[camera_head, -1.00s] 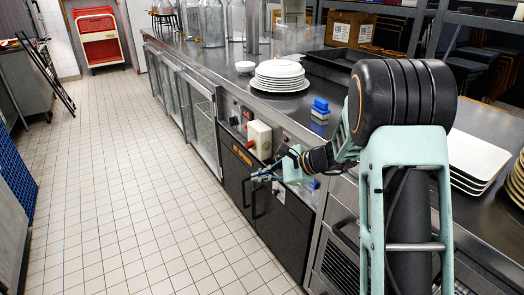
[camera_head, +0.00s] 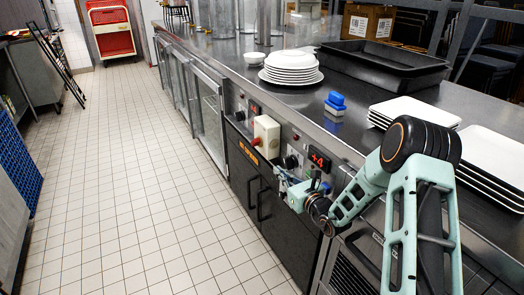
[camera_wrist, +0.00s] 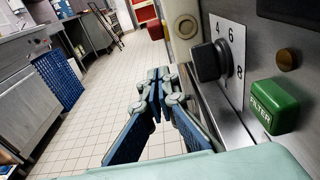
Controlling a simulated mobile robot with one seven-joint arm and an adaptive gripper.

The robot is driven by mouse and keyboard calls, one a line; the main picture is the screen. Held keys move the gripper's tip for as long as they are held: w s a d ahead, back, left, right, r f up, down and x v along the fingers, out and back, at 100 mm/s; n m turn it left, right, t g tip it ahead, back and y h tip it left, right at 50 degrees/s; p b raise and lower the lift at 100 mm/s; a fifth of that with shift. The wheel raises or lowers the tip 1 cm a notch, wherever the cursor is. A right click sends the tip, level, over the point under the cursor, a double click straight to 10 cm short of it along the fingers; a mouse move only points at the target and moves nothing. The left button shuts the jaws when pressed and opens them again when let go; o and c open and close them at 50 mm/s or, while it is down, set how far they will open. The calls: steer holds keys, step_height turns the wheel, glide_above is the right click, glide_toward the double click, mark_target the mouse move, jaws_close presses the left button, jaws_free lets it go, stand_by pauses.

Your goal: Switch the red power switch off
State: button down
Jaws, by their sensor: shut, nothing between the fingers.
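A cream box (camera_head: 267,132) is on the front panel of the counter, with a red switch (camera_head: 256,142) on its face. In the wrist view the cream box (camera_wrist: 184,22) is at the top centre, beyond my fingertips, with a small red part showing at its left side. My gripper (camera_head: 279,176) is in front of the panel, to the right of and below the box, apart from the switch. In the wrist view my gripper (camera_wrist: 160,76) has its fingertips together, with nothing between them.
A black dial knob (camera_wrist: 209,62) and a green FILTER button (camera_wrist: 274,106) are on the panel to the right of my fingers. Dark doors with handles (camera_head: 262,205) lie below. Plates (camera_head: 290,68) and a blue-topped block (camera_head: 335,103) stand on the counter. The tiled floor at left is clear.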

steer(key=shift+w, duration=0.1)
steer(key=b, duration=0.3)
glide_toward(256, 145)
step_height(256, 145, down, 3)
steer(key=w+a, duration=0.1)
steer(key=w, duration=0.1)
steer(key=w+a+r, duration=0.2)
steer(key=w, duration=0.1)
steer(key=shift+a+r, duration=0.15)
steer(key=shift+r, duration=0.05)
steer(key=shift+r+p, duration=0.15)
steer(key=shift+p, duration=0.2)
